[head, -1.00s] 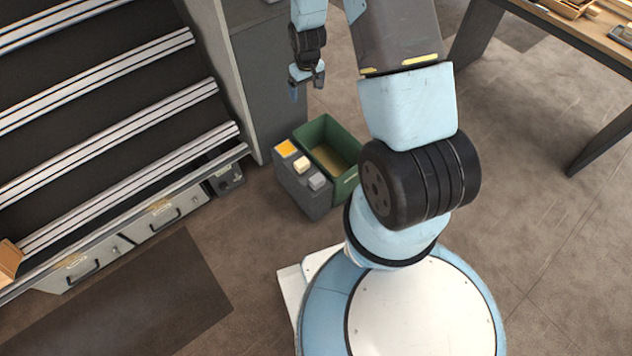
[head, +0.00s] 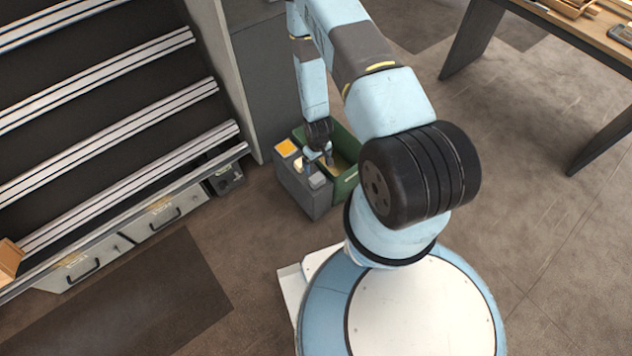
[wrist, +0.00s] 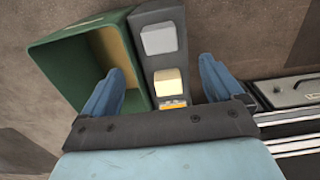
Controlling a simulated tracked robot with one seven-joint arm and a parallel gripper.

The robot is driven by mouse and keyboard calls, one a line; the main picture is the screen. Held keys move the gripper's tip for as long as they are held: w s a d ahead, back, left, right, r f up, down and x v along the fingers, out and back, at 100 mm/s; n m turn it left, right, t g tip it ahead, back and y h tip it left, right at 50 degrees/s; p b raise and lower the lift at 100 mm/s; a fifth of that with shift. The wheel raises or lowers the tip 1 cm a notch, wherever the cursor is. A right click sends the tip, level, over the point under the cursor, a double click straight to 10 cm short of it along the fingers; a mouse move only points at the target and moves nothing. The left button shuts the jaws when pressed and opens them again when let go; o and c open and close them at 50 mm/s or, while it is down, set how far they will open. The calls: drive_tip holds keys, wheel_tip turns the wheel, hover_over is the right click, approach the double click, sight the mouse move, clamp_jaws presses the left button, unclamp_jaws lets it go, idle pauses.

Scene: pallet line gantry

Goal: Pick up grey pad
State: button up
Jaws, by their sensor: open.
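The grey pad (head: 317,181) lies on top of a dark grey stand (head: 293,184), at the end nearest my base. In the wrist view the grey pad (wrist: 159,39) shows whole, at the far end of the stand's top. My gripper (wrist: 161,78) is open and empty, pointing down over the stand. Its fingers straddle the row of pads, around the cream pad (wrist: 168,82) in the picture, with the grey pad beyond them. In the head view my gripper (head: 320,157) partly hides the cream pad. I cannot tell its exact height.
An orange pad (head: 287,147) lies at the stand's far end. An open green bin (wrist: 60,72) adjoins the stand, beside one finger. A slatted rack with drawers (head: 165,222) stands at left, and a table (head: 560,38) at upper right.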

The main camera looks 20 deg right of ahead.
sight(317, 178)
wheel_tip(317, 178, down, 13)
drive_tip(key=shift+f, duration=0.15)
idle(0.7)
drive_tip(key=c, duration=1)
